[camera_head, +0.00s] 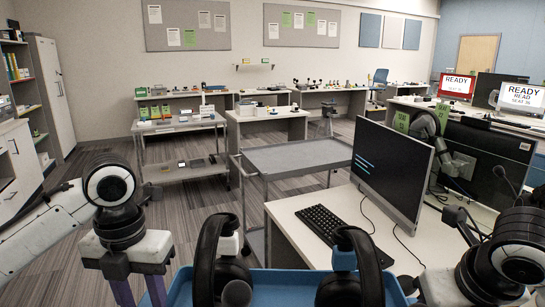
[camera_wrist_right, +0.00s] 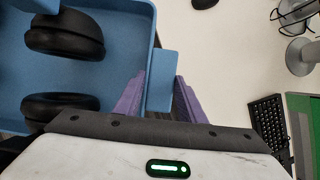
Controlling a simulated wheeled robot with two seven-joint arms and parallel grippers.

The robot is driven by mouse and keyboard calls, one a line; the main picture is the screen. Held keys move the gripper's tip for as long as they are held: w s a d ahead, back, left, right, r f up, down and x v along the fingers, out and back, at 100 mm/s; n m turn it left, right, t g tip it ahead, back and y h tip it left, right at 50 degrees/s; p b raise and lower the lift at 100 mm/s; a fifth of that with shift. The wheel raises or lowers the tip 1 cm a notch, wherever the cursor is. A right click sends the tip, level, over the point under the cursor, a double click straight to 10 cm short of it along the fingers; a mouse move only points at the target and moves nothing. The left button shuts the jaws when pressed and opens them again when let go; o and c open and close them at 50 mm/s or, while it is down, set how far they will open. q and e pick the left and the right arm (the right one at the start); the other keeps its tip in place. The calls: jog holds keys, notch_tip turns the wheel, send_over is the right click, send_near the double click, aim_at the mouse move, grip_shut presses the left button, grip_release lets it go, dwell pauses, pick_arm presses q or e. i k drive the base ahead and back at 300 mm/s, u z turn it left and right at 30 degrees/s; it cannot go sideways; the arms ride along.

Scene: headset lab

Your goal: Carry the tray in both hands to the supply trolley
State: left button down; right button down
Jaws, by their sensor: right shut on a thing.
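The blue tray (camera_head: 280,285) is low in the head view, cut off by the bottom edge, with black headsets (camera_head: 215,262) (camera_head: 350,270) on it. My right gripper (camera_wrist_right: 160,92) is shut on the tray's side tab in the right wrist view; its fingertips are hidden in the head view. My left gripper (camera_head: 140,290) has its purple fingers at the tray's left edge, with blue between them; the tips are cut off. A grey trolley (camera_head: 300,155) with a bare top stands ahead. Another wheeled trolley (camera_head: 180,125) farther left bears green and white boxes.
A white desk (camera_head: 320,215) with a monitor (camera_head: 393,170) and keyboard (camera_head: 328,225) is close ahead on the right. Carpeted floor (camera_head: 195,215) is open on the left. Cabinets (camera_head: 20,165) line the left wall. Benches (camera_head: 265,120) stand at the back.

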aim_at(301, 152)
jog(key=u, duration=1.3)
jog(key=i, duration=6.75)
jog(key=z, duration=0.25)
